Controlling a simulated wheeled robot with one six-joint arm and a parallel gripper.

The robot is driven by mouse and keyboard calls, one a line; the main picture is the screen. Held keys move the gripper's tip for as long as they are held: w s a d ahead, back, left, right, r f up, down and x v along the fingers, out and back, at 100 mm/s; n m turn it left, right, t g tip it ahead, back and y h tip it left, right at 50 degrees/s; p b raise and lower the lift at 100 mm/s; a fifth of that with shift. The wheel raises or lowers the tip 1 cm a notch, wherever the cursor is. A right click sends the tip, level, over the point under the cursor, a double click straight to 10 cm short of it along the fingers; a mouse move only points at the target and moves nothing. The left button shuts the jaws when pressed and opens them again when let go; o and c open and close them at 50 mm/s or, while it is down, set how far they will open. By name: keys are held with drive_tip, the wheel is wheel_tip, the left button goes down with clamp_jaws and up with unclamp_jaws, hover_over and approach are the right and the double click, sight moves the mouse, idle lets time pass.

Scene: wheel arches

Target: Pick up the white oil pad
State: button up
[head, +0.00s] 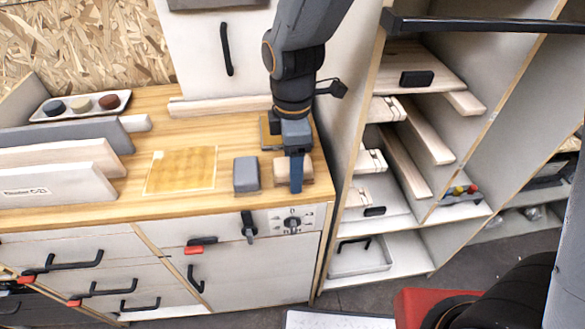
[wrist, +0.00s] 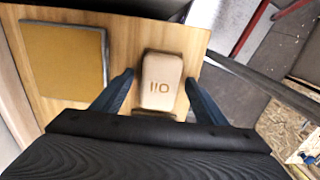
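The oil pad (wrist: 161,88) is a pale beige-white rounded block lying on the wooden worktop, with "OIL" lettering upside down in the wrist view. In the head view it shows at either side of the finger (head: 309,170), partly hidden by it. My gripper (wrist: 159,79) is open, with its two blue fingers on either side of the pad and a visible gap to it at the tips. In the head view my gripper (head: 296,187) points down at the pad, near the worktop's right end.
A grey block (head: 246,175) stands just left of the pad. A tan square panel with a grey edge (wrist: 65,60) lies behind. A cork-coloured square (head: 181,170) lies farther left. A shelf unit (head: 350,150) rises close to the right.

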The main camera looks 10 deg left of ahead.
drive_tip(key=c, duration=1.1)
drive_tip(key=shift+o, duration=0.2)
drive_tip(key=shift+r, duration=0.2)
wheel_tip(320, 180, up, 28)
drive_tip(key=b, duration=0.3)
drive_tip(key=shift+f, duration=0.15)
drive_tip(key=o, duration=0.4)
drive_tip(key=shift+c, duration=1)
